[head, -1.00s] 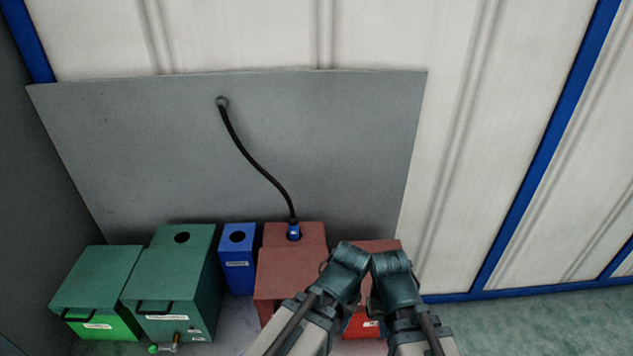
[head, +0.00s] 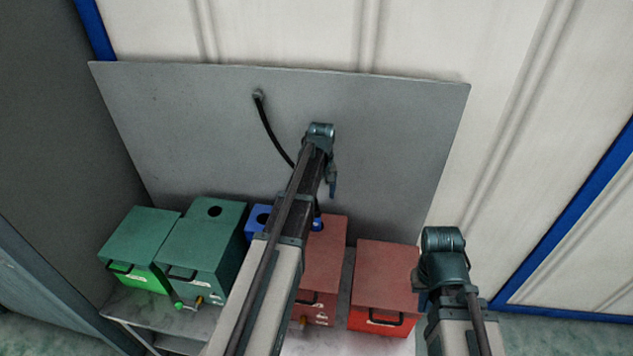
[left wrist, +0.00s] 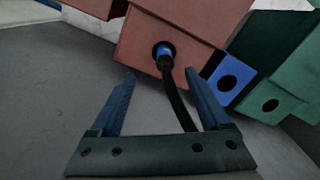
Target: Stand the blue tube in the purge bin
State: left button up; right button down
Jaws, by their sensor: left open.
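The blue tube (head: 318,224) is the blue end of a black hose (head: 270,132). It stands in a hole in the top of a red box (head: 325,250); the left wrist view also shows it there (left wrist: 164,52). A blue box with a round top hole (left wrist: 226,84) is beside the red box; I cannot read which box is the purge bin. My left gripper (left wrist: 161,73) is open and empty, with the hose between its fingers in the picture, apart from the blue end. My right gripper (head: 424,300) is at the right; its jaws are unclear.
Two green boxes (head: 140,236) (head: 205,235) stand at the left and another red box (head: 385,280) at the right on a pale shelf (head: 140,305). A grey panel (head: 190,110) rises behind; the hose is fixed to it. My left arm hides part of the blue box.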

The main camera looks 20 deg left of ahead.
aim_at(316, 219)
pick_arm(q)
jog(key=shift+w+a+r+n, duration=0.15)
jog(key=shift+w+a, duration=0.05)
jog(key=shift+a, duration=0.3)
jog(key=shift+w+a+r+n, duration=0.1)
jog(key=shift+w+a+n, duration=0.1)
jog(key=shift+a, duration=0.3)
notch_tip(316, 219, down, 14)
jog(key=b, duration=1.3)
jog(key=shift+b, duration=0.4)
jog(key=shift+r, duration=0.1)
jog(key=shift+c, duration=0.3)
grip_shut()
